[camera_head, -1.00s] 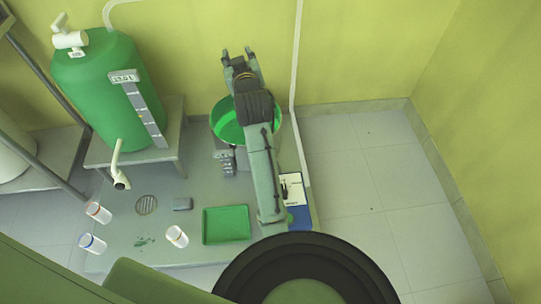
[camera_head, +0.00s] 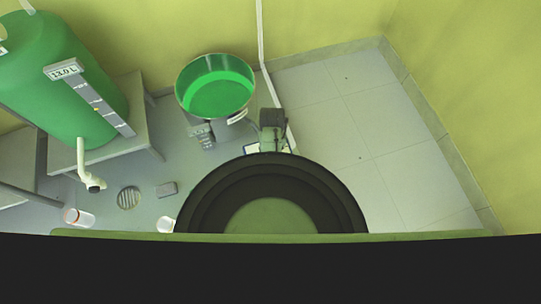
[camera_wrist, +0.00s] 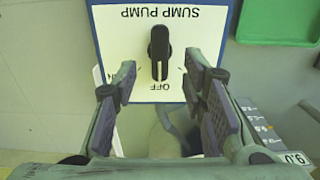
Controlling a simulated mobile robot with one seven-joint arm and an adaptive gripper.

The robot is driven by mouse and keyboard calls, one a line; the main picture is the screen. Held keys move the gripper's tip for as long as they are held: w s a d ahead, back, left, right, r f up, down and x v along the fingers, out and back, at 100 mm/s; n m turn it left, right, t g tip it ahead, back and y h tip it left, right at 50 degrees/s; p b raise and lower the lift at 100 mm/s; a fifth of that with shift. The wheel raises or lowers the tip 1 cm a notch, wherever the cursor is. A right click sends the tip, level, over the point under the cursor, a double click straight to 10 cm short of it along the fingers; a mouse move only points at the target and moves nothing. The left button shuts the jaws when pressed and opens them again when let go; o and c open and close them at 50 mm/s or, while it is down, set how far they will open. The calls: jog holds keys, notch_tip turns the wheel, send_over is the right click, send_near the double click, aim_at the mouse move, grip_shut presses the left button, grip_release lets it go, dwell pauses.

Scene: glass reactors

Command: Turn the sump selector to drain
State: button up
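The sump selector is a black knob (camera_wrist: 160,52) on a white panel with a blue edge (camera_wrist: 120,40), seen upside down in the wrist view. The panel reads SUMP PUMP and OFF, and the knob's white mark points at OFF. My gripper (camera_wrist: 160,80) is open, with one finger on each side of the knob's lower end in the picture. The fingers appear apart from the knob; their height above the panel is hard to tell.
A green basin (camera_head: 217,88) stands by the wall. A green tank (camera_head: 60,80) with a 13.0 L display stands on a grey stand (camera_head: 140,110) at left. A floor drain (camera_head: 128,198) and small containers (camera_head: 79,217) lie front left. The floor at right is clear.

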notch_tip(320, 180, down, 5)
jog(key=shift+w+f, duration=0.1)
jog(key=shift+f, duration=0.1)
jog(key=shift+c, duration=0.5)
grip_shut()
